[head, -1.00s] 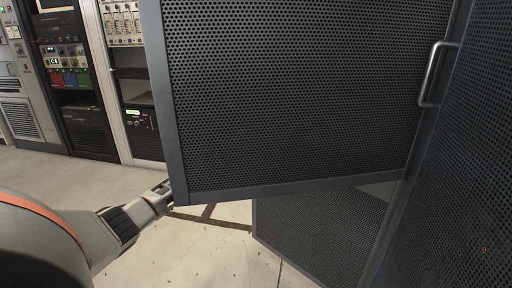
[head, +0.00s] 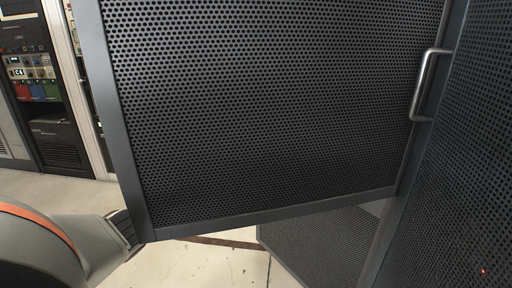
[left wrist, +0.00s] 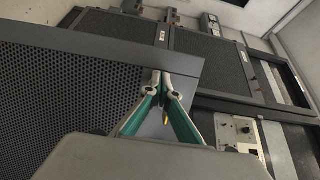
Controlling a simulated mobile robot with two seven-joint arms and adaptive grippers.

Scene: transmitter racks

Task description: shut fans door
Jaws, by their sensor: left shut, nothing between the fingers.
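The fans door, as far as I can tell, is the large dark perforated panel (head: 270,110) with a grey frame that fills the middle of the head view. It stands at an angle to another dark perforated panel (head: 470,170) on the right. My left arm reaches the door's lower left corner, and its gripper is hidden behind the door there. In the left wrist view my left gripper (left wrist: 161,74) is shut and empty, its tips close to the grey frame of a perforated panel (left wrist: 75,90). I cannot tell whether they touch. My right gripper is not in view.
A metal handle (head: 430,85) stands near where the two panels meet. A lower perforated panel (head: 320,245) shows beneath the door. Equipment racks (head: 55,100) stand at the back left. Pale floor (head: 205,265) is clear below the door.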

